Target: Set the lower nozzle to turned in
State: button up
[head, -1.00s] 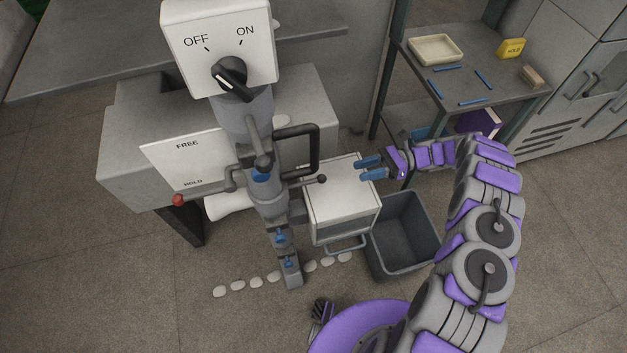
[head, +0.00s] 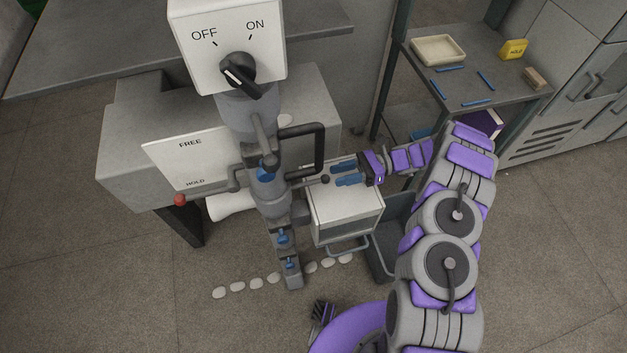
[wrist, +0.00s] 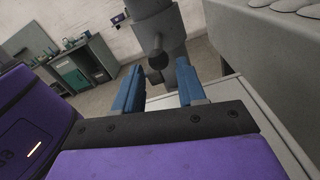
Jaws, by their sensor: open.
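A grey upright machine column (head: 270,195) carries several blue fittings: an upper one (head: 265,171), one lower down (head: 281,237) and a small one near the foot (head: 290,263). I cannot tell for sure which is the lower nozzle or how it is turned. A short rod with a dark ball knob (head: 326,179) sticks out to the right from the column. My gripper (head: 334,175) is open and empty, its blue fingers pointing left at the ball knob. In the wrist view the knob (wrist: 158,61) shows ahead, between the fingers (wrist: 158,90), apparently not gripped.
A white box (head: 346,208) with a handle stands below my gripper, and a grey bin (head: 385,255) is beside it. A black looped handle (head: 320,148) rises just behind the knob. A FREE/HOLD plate (head: 190,160) and a red-knobbed lever (head: 180,200) are left of the column.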

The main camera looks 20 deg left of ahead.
aim_at(320, 180)
jog(key=b+x, duration=0.1)
jog(key=x, duration=0.7)
jog(key=shift+s+a, duration=0.15)
jog(key=shift+a, duration=0.05)
grip_shut()
